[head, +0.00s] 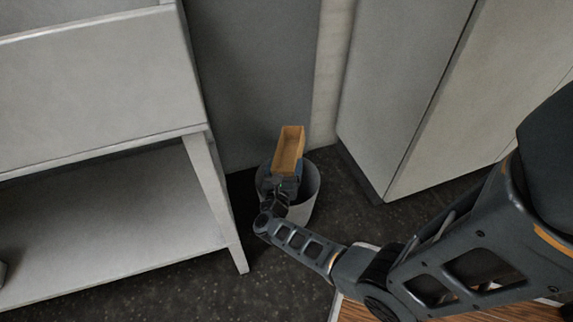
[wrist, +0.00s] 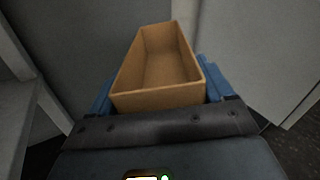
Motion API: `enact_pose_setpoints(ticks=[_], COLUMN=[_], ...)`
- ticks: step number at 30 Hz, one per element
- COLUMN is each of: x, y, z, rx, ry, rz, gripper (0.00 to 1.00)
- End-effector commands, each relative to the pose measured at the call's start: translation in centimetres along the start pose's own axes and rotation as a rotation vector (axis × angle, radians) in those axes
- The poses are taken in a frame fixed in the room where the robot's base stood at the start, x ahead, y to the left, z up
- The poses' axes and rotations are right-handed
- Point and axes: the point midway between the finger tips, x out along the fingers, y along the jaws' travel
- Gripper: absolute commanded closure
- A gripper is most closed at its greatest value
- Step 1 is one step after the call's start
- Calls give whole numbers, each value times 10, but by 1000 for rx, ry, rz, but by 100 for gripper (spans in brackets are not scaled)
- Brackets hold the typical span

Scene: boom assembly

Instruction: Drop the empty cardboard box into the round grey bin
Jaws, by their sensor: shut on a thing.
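The empty cardboard box (head: 289,149) is tan, open at the top and narrow. In the wrist view the box (wrist: 160,66) points away from me, and its inside is bare. My gripper (head: 286,183) is shut on the near end of the box, with blue fingers (wrist: 158,98) on either side of it. The round grey bin (head: 305,197) stands on the floor under my gripper in the head view. My gripper and wrist hide much of its opening. The box appears above the bin and toward its far side. The bin is not visible in the wrist view.
A light grey bench (head: 110,190) with a lower shelf stands left of the bin, its leg close by. A tall pale cabinet (head: 400,100) stands to the right. A dark grey panel (head: 250,70) is behind the bin. Dark speckled floor (head: 345,220) is clear between bin and cabinet.

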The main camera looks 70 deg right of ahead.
Motion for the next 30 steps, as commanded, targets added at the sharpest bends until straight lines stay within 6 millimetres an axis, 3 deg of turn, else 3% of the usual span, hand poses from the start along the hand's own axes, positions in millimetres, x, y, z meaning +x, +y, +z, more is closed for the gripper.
enact_pose_setpoints(ticks=[3, 9, 20, 21, 26, 30], x=[0, 0, 0, 0, 0, 0], y=[3, 7, 7, 7, 7, 7], z=[-19, -37, -40, -40, -40, -40], rx=[1, 0, 1, 1, 1, 1], ry=[0, 0, 0, 0, 0, 0], rz=[0, 0, 0, 0, 0, 0], gripper=[53, 53, 53, 17, 1, 0])
